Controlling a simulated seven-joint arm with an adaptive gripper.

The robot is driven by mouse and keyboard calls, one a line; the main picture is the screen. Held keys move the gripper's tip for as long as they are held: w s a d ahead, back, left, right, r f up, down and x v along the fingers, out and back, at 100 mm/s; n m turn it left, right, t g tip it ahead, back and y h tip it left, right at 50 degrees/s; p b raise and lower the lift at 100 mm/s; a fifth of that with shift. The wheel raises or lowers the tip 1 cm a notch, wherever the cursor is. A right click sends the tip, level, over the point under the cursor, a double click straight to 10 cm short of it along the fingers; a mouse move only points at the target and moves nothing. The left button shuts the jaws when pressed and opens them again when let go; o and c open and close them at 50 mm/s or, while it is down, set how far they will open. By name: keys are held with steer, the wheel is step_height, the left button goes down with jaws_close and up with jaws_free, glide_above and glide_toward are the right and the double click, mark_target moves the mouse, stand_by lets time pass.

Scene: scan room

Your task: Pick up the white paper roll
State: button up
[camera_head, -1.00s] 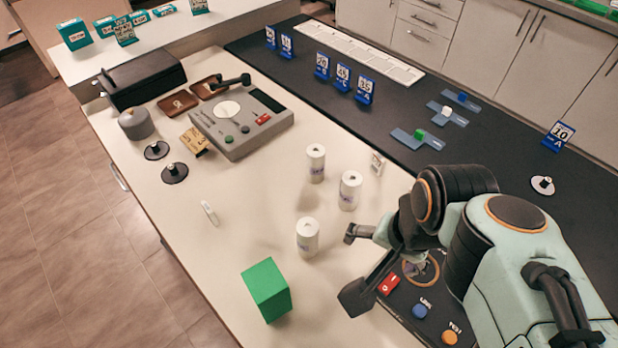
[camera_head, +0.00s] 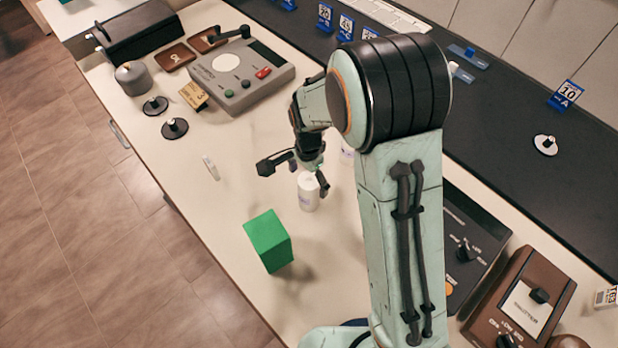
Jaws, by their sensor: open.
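A white paper roll (camera_head: 308,194) stands upright on the cream bench, directly below my gripper in the picture. My gripper (camera_head: 294,175) is open, with its fingers spread to the left and right over the roll's top. I cannot tell whether a finger touches it. A second white roll (camera_head: 347,153) shows only as a sliver behind my arm. A third roll is hidden by my arm.
A green block (camera_head: 269,241) stands in front of the roll. A white marker-like stick (camera_head: 211,167) lies to the left. A grey device (camera_head: 230,84) stands behind. Brown control boxes (camera_head: 528,300) sit at right. The bench's left front is clear.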

steer(key=shift+f, duration=1.55)
steer(key=c, duration=1.3)
